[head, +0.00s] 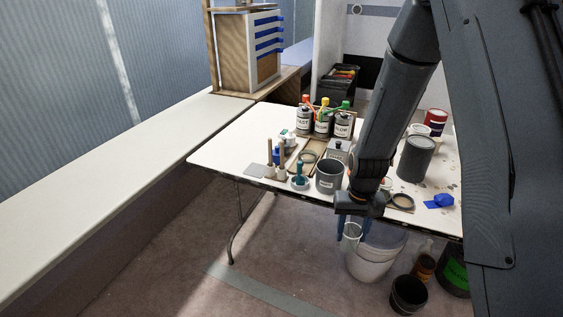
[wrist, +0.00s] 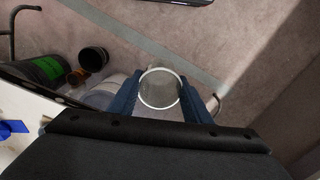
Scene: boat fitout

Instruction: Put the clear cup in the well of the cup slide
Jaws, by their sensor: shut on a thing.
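The clear cup (head: 351,238) is between the blue fingers of my gripper (head: 354,222), which is shut on it. The cup hangs beyond the table's front edge, above the floor. In the wrist view I look into the cup's round pale rim (wrist: 160,104), with a finger of my gripper (wrist: 159,98) on each side. A wooden frame with a round ring (head: 308,157) lies on the table, left of the arm. It may be the cup slide, but its well is too small to make out.
The white table (head: 232,150) holds three labelled bottles (head: 322,122), a grey pot (head: 329,177), a grey can (head: 416,158) and a blue piece (head: 439,202). A white bucket (head: 374,262) and a black bucket (head: 408,295) stand on the floor below. The table's left end is clear.

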